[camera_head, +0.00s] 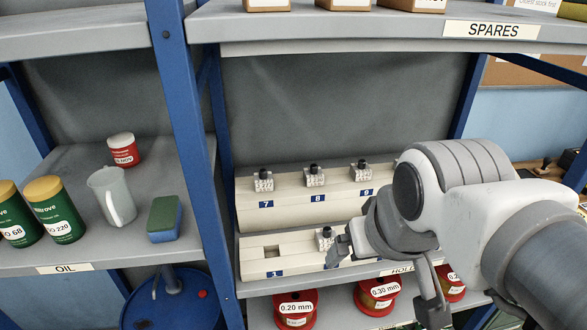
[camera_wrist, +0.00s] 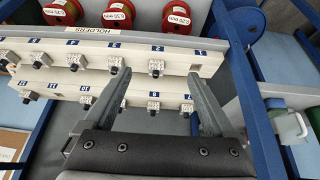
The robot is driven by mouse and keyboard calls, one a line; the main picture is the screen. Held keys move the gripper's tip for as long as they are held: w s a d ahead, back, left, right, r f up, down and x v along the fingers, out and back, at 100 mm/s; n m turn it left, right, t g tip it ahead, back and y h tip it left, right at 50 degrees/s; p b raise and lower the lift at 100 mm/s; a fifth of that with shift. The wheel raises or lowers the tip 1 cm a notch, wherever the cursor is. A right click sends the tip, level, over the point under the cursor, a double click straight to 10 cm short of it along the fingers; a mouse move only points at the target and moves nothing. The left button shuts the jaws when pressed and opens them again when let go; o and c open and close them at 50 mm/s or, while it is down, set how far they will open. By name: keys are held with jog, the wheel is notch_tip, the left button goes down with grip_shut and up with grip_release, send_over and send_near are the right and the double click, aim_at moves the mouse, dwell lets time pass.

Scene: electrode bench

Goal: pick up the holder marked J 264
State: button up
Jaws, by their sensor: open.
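Several small pale block holders with black knobs sit in two numbered racks. The marking J 264 cannot be read on any of them. In the head view, holders show at back-row slots 7 (camera_head: 263,181), 8 (camera_head: 314,176) and 9 (camera_head: 361,171), and one at the front row (camera_head: 325,238) beside my gripper (camera_head: 386,276). Front slot 1 (camera_head: 272,252) is empty. In the wrist view my gripper (camera_wrist: 160,76) is open and empty, its fingers spread either side of the slot 2 holder (camera_wrist: 156,68) in the picture. Whether they reach its depth cannot be told.
Front and back racks (camera_wrist: 176,91) stand close together on the shelf. Wire spools (camera_head: 296,308) lie below. A blue post (camera_head: 187,150) separates the oil shelf with cans, jug (camera_head: 112,197) and sponge (camera_head: 164,219). The spares shelf (camera_head: 330,30) overhangs above.

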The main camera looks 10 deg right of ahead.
jog(key=n, duration=0.1)
jog(key=n+g+p, duration=0.3)
jog(key=n+g, duration=0.2)
jog(key=n, duration=1.1)
send_over(328, 228)
jog(key=f, duration=0.4)
jog(key=s+f, duration=0.1)
jog(key=f, duration=0.1)
jog(key=shift+a+f, duration=0.2)
jog(key=shift+f, duration=0.2)
jog(key=shift+w+f+n+g, duration=0.3)
jog(key=shift+f+n, duration=0.15)
jog(key=shift+n, duration=0.15)
notch_tip(328, 228, down, 7)
jog(key=shift+w+d+f, duration=0.15)
grip_shut()
